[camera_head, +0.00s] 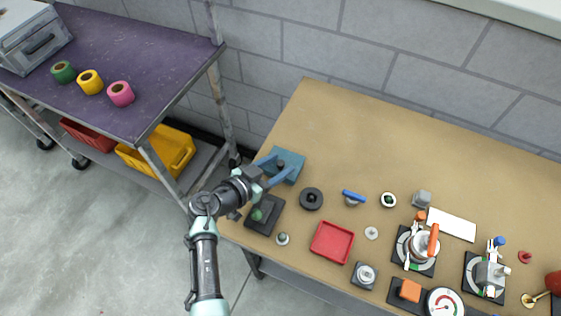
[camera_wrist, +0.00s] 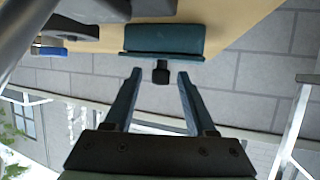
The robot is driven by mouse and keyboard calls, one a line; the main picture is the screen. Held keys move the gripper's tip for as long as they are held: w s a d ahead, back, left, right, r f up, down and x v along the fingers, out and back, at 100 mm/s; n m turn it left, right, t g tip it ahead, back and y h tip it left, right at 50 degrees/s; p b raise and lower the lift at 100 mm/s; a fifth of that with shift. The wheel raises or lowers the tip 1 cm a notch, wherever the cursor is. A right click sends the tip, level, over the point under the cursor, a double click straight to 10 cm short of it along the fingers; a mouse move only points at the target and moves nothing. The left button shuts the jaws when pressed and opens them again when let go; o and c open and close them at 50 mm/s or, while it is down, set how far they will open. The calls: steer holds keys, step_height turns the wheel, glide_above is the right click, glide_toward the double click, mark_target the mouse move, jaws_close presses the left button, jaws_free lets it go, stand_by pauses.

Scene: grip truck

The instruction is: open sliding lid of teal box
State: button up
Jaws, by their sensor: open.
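The teal box (camera_head: 291,158) stands at the left end of the tan workbench. A dark knob (camera_head: 281,163) shows on it, and the knob also shows in the wrist view (camera_wrist: 161,72) in front of the box (camera_wrist: 165,40). My gripper (camera_head: 276,168) is open, with its two blue fingers pointing at the box. In the wrist view my gripper (camera_wrist: 158,75) has one fingertip on each side of the knob, with gaps visible on both sides. I cannot tell how far the lid is slid. My arm and fingers hide part of the box in the head view.
A black pad with a green knob (camera_head: 257,215) lies below my gripper. A black disc (camera_head: 311,198), a red tray (camera_head: 332,242) and several knobs and fixtures line the bench front. The bench's back (camera_head: 400,130) is clear. A purple cart (camera_head: 150,60) stands left.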

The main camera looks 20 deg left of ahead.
steer(key=shift+w+d+f, duration=0.2)
steer(key=shift+w+f, duration=0.1)
steer(key=shift+w, duration=0.35)
jaws_close()
stand_by(1.0)
